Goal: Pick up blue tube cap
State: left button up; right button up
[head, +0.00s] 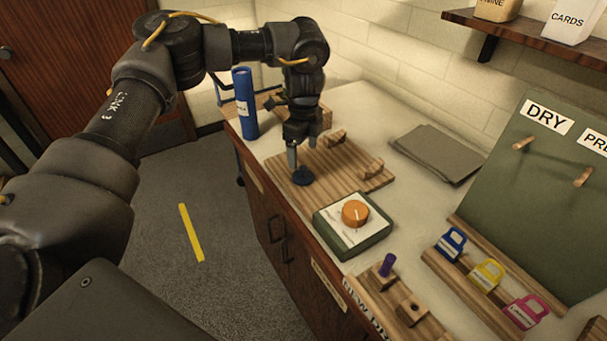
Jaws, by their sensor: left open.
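The blue tube cap (303,177) is a small dark round piece on the wooden board (345,178) on the counter. My left gripper (298,163) points down directly over the cap, with its fingertips at or very close to it. The gripper is open, and it partly hides the cap; I cannot tell whether the fingers touch it. The blue tube (245,105) with a white label stands upright near the counter's left edge, beside my left arm. My right gripper is not in view.
A green box with an orange knob (355,213) sits just in front of the board. Wooden blocks (372,168) stand on the board. Grey sheets (436,153) lie to the right. A purple peg (387,265) and colored padlock-shaped tags (488,274) are nearer the front.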

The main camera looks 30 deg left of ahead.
aim_at(303, 168)
pick_arm(q)
jog(key=shift+w+f, duration=0.1)
jog(key=shift+f, duration=0.45)
jog(key=shift+a+f, duration=0.1)
jog(key=shift+f, duration=0.15)
jog(key=shift+s+a+f, duration=0.1)
jog(key=shift+s, duration=0.1)
jog(key=shift+s+f+p, duration=0.1)
jog(key=shift+f+p, duration=0.25)
jog(key=shift+p, duration=0.05)
jog(key=f, duration=0.1)
jog(key=f+p, duration=0.1)
jog(key=f, duration=0.1)
jog(key=shift+d+f, duration=0.2)
jog(key=shift+f, duration=0.45)
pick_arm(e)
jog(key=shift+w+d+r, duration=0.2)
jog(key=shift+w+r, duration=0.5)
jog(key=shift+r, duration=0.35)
pick_arm(q)
jog(key=shift+c, duration=0.3)
jog(key=c, duration=1)
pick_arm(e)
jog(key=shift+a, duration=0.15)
